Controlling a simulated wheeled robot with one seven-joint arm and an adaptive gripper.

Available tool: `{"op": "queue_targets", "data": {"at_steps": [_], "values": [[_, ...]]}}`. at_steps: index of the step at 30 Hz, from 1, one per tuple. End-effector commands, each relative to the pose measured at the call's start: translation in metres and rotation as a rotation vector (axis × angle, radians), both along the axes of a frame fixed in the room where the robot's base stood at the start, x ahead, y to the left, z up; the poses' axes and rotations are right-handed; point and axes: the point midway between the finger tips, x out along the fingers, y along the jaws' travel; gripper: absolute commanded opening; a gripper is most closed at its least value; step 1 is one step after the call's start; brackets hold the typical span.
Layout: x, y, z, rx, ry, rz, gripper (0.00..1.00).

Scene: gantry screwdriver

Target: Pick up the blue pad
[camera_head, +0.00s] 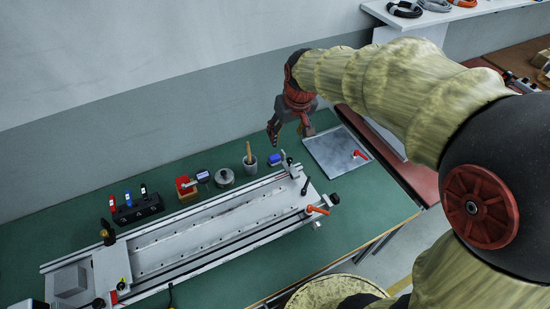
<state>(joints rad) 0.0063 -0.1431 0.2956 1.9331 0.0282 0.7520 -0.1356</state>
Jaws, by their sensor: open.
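A small blue block that looks like the blue pad (275,159) lies on the green bench (80,185), just behind the right end of the long grey metal fixture (205,228). My gripper (289,138) hangs above the bench with its fingers pointing down, spread apart and empty. It is slightly above and to the right of the blue pad in the picture. I cannot tell the exact height between them.
A cup with a wooden-handled tool (250,163), a round metal tin (225,176), a red box (186,187) and a black rack (137,208) stand behind the fixture. A grey tray (332,152) holds a red item. Fixture levers (305,186) rise near the pad.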

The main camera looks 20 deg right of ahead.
Motion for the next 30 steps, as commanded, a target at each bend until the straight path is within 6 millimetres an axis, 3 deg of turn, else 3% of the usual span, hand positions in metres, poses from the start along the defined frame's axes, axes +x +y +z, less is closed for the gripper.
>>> {"op": "queue_targets", "data": {"at_steps": [6,12,18,30], "values": [[0.066,0.000,-0.066,-0.004,0.067,0.031,0.55],[0.109,-0.001,-0.136,-0.006,0.117,0.059,0.55],[0.130,-0.001,-0.188,-0.007,0.146,0.079,0.55],[0.139,-0.001,-0.233,-0.007,0.157,0.086,0.55]]}}
